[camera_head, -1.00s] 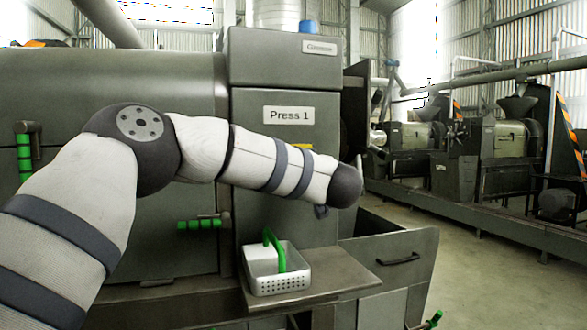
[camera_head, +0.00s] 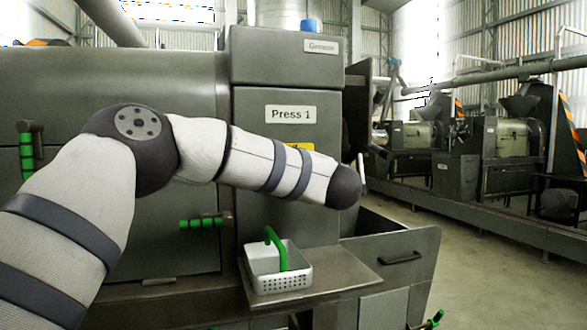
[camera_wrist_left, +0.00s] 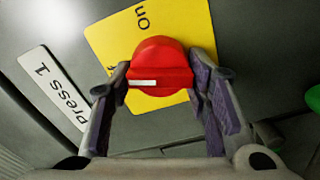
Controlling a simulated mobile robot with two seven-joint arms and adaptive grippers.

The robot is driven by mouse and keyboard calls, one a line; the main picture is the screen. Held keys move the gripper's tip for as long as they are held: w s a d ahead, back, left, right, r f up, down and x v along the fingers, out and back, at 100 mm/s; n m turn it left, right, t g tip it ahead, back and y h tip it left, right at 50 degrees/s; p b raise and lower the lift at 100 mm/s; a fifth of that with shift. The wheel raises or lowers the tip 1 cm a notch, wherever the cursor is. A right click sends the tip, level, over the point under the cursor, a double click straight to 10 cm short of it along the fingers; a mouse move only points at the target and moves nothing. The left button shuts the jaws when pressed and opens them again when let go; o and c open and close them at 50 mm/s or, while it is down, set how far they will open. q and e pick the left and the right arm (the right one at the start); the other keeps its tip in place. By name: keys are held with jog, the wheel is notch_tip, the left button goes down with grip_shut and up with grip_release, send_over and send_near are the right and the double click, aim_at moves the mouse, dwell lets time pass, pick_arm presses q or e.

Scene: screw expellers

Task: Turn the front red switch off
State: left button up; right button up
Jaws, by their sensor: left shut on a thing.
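The red switch (camera_wrist_left: 161,66) is a round knob with a white mark, on a yellow plate (camera_wrist_left: 114,35) that reads "On"; the other word is mostly hidden. My left gripper (camera_wrist_left: 160,80) has a finger on each side of the knob and is shut on it in the left wrist view. In the head view, my left arm reaches across the front of Press 1 and hides the switch; only a sliver of the yellow plate (camera_head: 301,149) shows above the arm. The left gripper's fingers are hidden there. My right gripper is not in view.
A "Press 1" label (camera_head: 290,114) is above my arm. A perforated tray with a green handle (camera_head: 281,284) stands on a metal shelf (camera_head: 352,281) below. Green handles (camera_head: 203,222) stick out from the press door. Open floor lies to the right.

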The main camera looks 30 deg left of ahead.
pick_arm(q)
jog(key=shift+f+n, duration=0.1)
jog(key=shift+n, duration=1.8)
jog(key=o, duration=1.1)
jog(key=shift+o, duration=0.2)
jog(key=v, duration=1.2)
